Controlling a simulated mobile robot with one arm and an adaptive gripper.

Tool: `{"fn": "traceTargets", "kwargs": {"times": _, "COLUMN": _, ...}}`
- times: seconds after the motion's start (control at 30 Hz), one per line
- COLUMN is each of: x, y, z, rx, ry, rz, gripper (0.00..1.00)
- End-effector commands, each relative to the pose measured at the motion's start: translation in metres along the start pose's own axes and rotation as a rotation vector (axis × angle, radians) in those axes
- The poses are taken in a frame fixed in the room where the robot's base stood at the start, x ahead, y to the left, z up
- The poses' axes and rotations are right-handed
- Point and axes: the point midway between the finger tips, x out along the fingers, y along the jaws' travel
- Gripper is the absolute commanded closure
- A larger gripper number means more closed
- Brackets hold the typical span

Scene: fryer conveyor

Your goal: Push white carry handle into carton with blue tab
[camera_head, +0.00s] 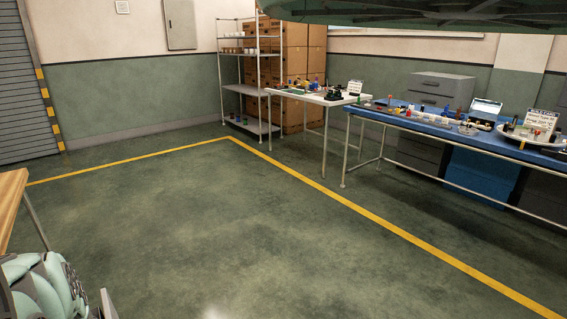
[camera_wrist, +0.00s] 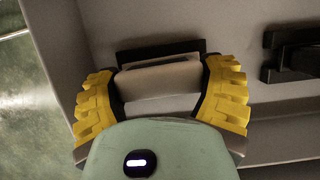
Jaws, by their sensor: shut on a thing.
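In the wrist view my gripper (camera_wrist: 161,78) has its two yellow ridged fingers closed on the sides of a white, bar-like piece, which looks like the white carry handle (camera_wrist: 158,82). Just behind this piece is a dark slot or frame (camera_wrist: 135,53) on a pale grey surface. I cannot tell whether the piece is fixed to that surface or loose. My mint-green gripper body covers the lower middle of the view. I see no blue tab in either view, and I cannot make out which carton the task means.
A black fitting (camera_wrist: 293,58) sits on the grey surface to the right. In the head view, stacked brown cartons (camera_head: 303,55) stand behind a wire shelf (camera_head: 240,88). A white table (camera_head: 318,99) and a blue table (camera_head: 440,125) hold small items. The floor (camera_head: 200,220) is clear.

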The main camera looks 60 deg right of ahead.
Motion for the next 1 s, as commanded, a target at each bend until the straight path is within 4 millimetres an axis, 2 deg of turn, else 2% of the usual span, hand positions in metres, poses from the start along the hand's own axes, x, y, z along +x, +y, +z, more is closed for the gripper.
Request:
{"fn": "traceTargets", "kwargs": {"times": 0.8, "x": -0.045, "y": 0.0, "z": 0.019, "rx": -0.002, "ry": 0.0, "rz": -0.001, "gripper": 0.69}}
{"fn": "traceTargets", "kwargs": {"times": 1.0, "x": -0.045, "y": 0.0, "z": 0.019, "rx": -0.002, "ry": 0.0, "rz": 0.0, "gripper": 0.69}}
